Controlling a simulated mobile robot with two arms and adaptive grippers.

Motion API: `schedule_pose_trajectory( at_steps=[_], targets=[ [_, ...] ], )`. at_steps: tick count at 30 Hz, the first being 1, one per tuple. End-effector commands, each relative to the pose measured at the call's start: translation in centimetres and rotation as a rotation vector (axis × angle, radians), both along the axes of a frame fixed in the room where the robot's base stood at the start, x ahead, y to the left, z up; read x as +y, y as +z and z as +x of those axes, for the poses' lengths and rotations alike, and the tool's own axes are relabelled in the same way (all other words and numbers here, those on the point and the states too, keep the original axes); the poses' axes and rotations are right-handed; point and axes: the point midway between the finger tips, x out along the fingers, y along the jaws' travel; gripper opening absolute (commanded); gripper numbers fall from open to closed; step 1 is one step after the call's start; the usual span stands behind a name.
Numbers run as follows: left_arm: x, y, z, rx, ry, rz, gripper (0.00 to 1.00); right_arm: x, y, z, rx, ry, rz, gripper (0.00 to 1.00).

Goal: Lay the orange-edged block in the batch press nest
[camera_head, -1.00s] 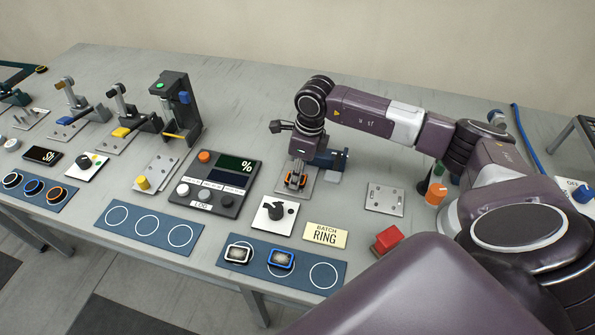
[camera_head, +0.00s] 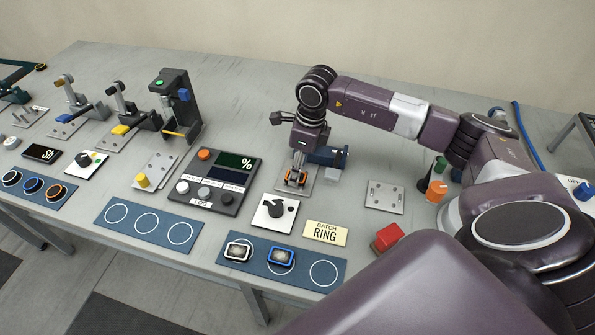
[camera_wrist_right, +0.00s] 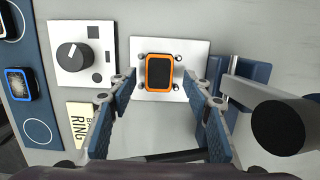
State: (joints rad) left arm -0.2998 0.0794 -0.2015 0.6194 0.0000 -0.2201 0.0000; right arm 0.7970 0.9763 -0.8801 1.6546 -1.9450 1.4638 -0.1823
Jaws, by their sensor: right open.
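The orange-edged block (camera_wrist_right: 160,73) lies on the light plate of the batch press nest (camera_wrist_right: 143,48), between small dark corner posts in the right wrist view. In the head view the block (camera_head: 296,177) shows small beneath my right gripper (camera_head: 298,172). In the right wrist view the fingers of my right gripper (camera_wrist_right: 163,88) are spread apart on either side of the block, not touching it. The press body (camera_wrist_right: 245,90) stands close beside the right finger. My left gripper is not in view.
A dial plate (camera_head: 275,212) and the BATCH RING sign (camera_head: 326,234) lie in front of the nest. A blue mat (camera_head: 300,277) holds a white-edged block (camera_head: 238,252) and a blue-edged block (camera_head: 281,257); its right ring is empty. A red block-shaped button (camera_head: 388,237) stands to the right.

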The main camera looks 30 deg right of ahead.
Motion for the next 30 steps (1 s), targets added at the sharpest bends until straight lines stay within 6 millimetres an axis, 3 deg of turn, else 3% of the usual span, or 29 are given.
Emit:
schedule_pose_trajectory(
  at_steps=[9,15,30],
  targets=[
    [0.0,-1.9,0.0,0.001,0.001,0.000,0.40,-0.7,6.7,-0.7,-0.004,0.001,0.000,0.46],
    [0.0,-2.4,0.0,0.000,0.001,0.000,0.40,-0.9,9.5,-1.1,-0.001,0.002,-0.001,0.46],
    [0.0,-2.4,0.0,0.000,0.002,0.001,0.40,-1.0,10.4,-1.3,0.002,0.001,-0.001,0.46]
  ],
)
